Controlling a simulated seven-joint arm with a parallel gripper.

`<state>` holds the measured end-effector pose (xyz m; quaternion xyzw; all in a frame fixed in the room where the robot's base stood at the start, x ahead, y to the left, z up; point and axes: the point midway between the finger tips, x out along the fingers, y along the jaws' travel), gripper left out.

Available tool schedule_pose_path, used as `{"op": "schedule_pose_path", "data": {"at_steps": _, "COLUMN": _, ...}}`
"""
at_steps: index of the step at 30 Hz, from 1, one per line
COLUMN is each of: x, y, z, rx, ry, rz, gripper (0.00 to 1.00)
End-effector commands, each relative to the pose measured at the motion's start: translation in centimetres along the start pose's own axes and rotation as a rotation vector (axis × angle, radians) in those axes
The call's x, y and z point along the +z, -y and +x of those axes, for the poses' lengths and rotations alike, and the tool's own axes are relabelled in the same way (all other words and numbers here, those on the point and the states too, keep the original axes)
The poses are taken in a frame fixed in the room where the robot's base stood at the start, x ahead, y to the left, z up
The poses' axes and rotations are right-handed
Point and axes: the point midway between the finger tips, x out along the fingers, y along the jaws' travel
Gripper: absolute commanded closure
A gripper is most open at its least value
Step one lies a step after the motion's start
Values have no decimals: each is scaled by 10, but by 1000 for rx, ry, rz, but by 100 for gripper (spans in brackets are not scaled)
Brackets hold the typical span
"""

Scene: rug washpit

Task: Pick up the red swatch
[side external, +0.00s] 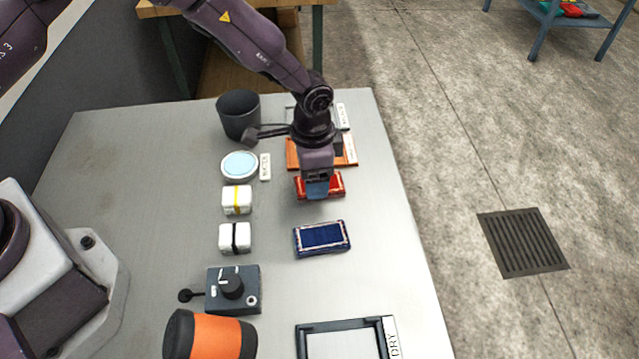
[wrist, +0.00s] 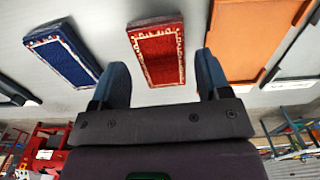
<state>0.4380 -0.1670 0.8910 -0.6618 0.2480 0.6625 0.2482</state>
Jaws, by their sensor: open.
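The red swatch (side external: 336,184) lies on the grey table, partly hidden behind my gripper in the side external view. In the wrist view the red swatch (wrist: 157,54) shows a pale patterned border and lies ahead of the fingers, lined up with the gap between them. My gripper (side external: 318,190) is above or close to the red swatch; I cannot tell the exact height. In the wrist view my gripper (wrist: 162,85) is open, with its two blue-grey fingers apart and nothing between them.
A blue swatch (side external: 322,238) lies nearby; it also shows in the wrist view (wrist: 63,55). An orange tray (side external: 292,154) is behind the red swatch. White blocks (side external: 237,200), a round dish (side external: 240,166), a dark cup (side external: 239,114) and a knob box (side external: 232,290) stand to the left. A black-framed tray (side external: 345,343) is in front.

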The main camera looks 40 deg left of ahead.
Motion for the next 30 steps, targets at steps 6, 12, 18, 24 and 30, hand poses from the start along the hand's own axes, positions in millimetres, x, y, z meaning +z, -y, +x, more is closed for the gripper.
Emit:
{"op": "schedule_pose_path", "data": {"at_steps": 6, "x": 0, "y": 0, "z": 24, "rx": -1, "ry": -1, "rz": 0, "gripper": 30}}
{"op": "schedule_pose_path", "data": {"at_steps": 12, "x": 0, "y": 0, "z": 25, "rx": -1, "ry": -2, "rz": 0, "gripper": 30}}
{"op": "schedule_pose_path", "data": {"at_steps": 18, "x": 0, "y": 0, "z": 25, "rx": -1, "ry": -1, "rz": 0, "gripper": 67}}
{"op": "schedule_pose_path", "data": {"at_steps": 24, "x": 0, "y": 0, "z": 25, "rx": -1, "ry": -2, "rz": 0, "gripper": 67}}
{"op": "schedule_pose_path", "data": {"at_steps": 30, "x": 0, "y": 0, "z": 19, "rx": -1, "ry": -2, "rz": 0, "gripper": 67}}
